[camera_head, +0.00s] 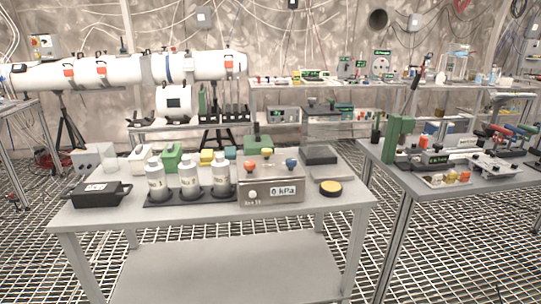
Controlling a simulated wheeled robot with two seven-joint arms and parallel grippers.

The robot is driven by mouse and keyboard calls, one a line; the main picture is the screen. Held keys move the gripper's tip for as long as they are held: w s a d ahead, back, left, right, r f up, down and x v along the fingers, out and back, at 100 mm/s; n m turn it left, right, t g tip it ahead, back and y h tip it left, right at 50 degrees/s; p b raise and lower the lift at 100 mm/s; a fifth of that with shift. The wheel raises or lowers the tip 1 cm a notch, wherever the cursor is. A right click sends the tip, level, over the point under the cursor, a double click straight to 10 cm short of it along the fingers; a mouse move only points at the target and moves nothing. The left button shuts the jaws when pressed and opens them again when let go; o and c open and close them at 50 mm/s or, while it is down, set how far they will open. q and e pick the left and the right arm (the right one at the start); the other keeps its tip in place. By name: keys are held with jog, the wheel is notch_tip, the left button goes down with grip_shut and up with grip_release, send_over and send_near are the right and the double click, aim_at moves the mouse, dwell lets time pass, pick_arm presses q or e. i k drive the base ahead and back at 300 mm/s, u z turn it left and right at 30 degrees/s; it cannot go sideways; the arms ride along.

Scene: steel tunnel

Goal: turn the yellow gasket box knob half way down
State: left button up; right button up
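A grey metal box (271,201) with a display reading "0 kPa" stands at the front right of the near table. I take it to be the gasket box. A yellow knob (267,153) stands on its top, towards the back, between an orange knob (249,168) on the left and a blue knob (291,163) on the right. The yellow knob is small here, and I cannot tell its turn angle. Neither of my grippers is in view.
The near table (330,211) also holds a rack with three grey bottles (189,180), a black case (97,192) and a round yellow-topped disc (330,187). A green block (257,144) stands behind the box. Another table (425,185) with tools is at the right.

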aim_at(266, 152)
jog(key=z, duration=1.15)
jog(key=i, duration=0.85)
jog(key=u, duration=1.2)
